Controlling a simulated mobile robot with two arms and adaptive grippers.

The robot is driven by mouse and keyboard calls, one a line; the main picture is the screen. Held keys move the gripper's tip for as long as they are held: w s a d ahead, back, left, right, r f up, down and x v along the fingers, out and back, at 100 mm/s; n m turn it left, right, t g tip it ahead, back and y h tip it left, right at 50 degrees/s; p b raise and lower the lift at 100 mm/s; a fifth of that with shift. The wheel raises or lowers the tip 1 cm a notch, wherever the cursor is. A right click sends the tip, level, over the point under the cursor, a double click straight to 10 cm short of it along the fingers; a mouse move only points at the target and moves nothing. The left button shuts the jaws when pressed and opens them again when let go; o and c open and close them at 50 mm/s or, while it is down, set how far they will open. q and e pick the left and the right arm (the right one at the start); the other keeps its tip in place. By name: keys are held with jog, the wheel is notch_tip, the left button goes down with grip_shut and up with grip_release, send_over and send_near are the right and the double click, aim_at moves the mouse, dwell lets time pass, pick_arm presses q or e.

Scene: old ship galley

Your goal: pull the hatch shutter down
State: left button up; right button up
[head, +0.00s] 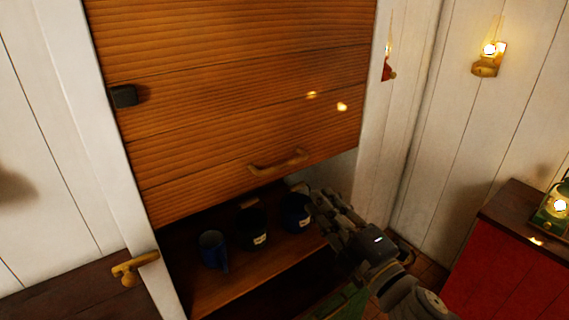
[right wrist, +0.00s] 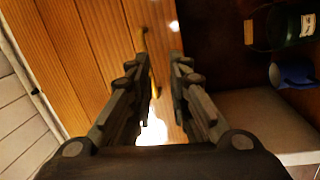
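The wooden slatted shutter (head: 220,120) is partly down, with an open gap below its lower edge. Its brass bar handle (head: 278,163) is near that edge. My right gripper (head: 312,197) is just below and right of the handle in the head view. In the right wrist view, the two fingers of my right gripper (right wrist: 159,72) are apart, with a gap between them. The handle (right wrist: 142,42) shows beyond the fingertips, partly hidden by the left finger; I cannot tell whether they touch. My left gripper is not in view.
Blue and dark mugs (head: 212,250) stand on the shelf (head: 210,291) below the shutter. A black block (head: 124,96) is at the shutter's left edge. A brass fitting (head: 135,268) is at lower left. A red cabinet (head: 503,267) with a lantern (head: 556,209) stands at right.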

aim_at(285, 163)
jog(key=w+a+r+n+p, duration=0.1)
jog(key=w+a, duration=0.1)
jog(key=w+a+r+n+y+p, duration=0.1)
jog(key=w+a+p, duration=0.1)
jog(key=w+a, duration=0.1)
jog(key=w+a+r+n+y+p, duration=0.1)
jog(key=w+a+r, duration=0.1)
jog(key=w, duration=0.1)
jog(key=shift+a+g, duration=0.3)
grip_shut()
